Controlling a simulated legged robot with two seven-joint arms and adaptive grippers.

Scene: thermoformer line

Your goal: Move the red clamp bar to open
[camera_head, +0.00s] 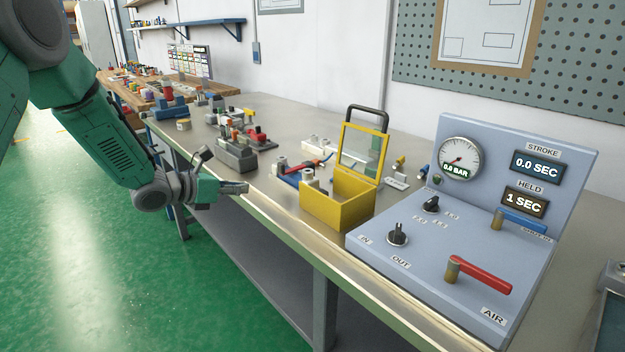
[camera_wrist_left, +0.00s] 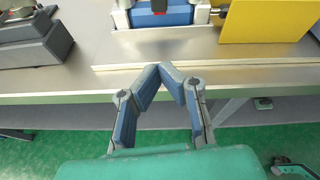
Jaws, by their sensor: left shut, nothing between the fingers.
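A thin red bar (camera_head: 308,163) lies across a blue fixture (camera_head: 287,178) on the bench, left of the yellow box; I take it as the clamp bar. The box hides part of the fixture. In the left wrist view the blue fixture (camera_wrist_left: 165,15) shows at the top edge, on a light metal plate; the bar's position cannot be told there. My left gripper (camera_head: 241,187) is shut and empty at the bench's front edge, short of the fixture. In the wrist view its fingertips (camera_wrist_left: 160,68) meet in front of the edge. My right gripper is out of view.
A yellow box (camera_head: 325,210) with a raised windowed lid stands right of the fixture. A grey panel (camera_head: 385,265) with knobs, a gauge, a red AIR lever (camera_head: 482,274) and a blue lever (camera_head: 522,220) is farther right. A dark grey fixture (camera_head: 236,155) stands left.

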